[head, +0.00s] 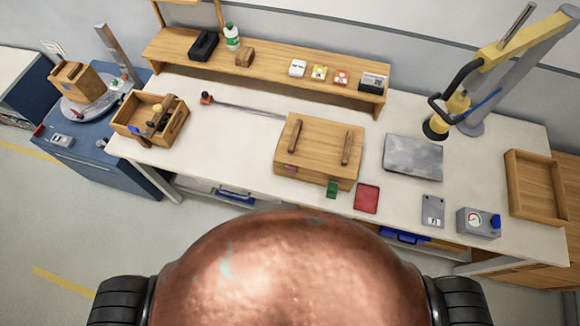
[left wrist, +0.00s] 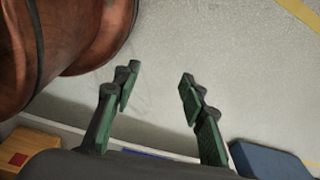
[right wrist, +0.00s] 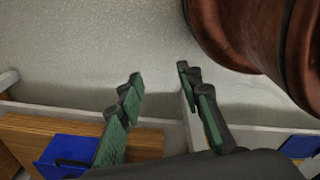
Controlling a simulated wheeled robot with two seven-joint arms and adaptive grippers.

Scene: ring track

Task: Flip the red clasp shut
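A wooden box (head: 320,150) with two dark wooden bars on its lid sits near the front middle of the bench in the head view. A small dull red piece (head: 290,168), which looks like the red clasp, is on its front side towards the left. It is too small to tell whether it is open or shut. A green piece (head: 331,189) is at the box's front right. My left gripper (left wrist: 160,80) is open and empty over the floor. My right gripper (right wrist: 160,75) is open and empty over the floor. Both are away from the box.
A red flat tile (head: 367,198), a grey metal plate (head: 413,157), a grey device (head: 433,210) and a gauge box (head: 478,222) lie right of the box. A wooden tool crate (head: 135,115) stands left.

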